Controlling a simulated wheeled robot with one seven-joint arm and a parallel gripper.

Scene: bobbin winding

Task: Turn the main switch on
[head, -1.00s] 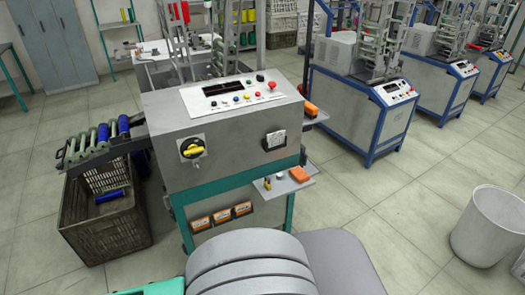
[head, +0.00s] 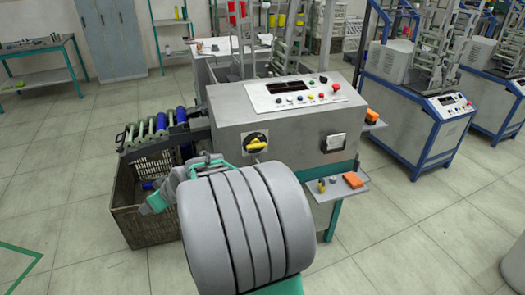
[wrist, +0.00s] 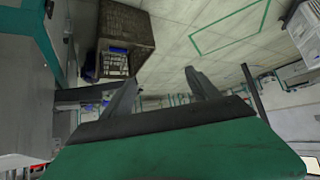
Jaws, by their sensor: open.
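A brown crate (head: 130,225) stands left of the cabinet, under a rack of blue and green bobbins (head: 160,130). A small shelf (head: 342,187) with an orange item juts from the cabinet's right. More blue-framed machines (head: 425,120) stand at right. The floor at left is open.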

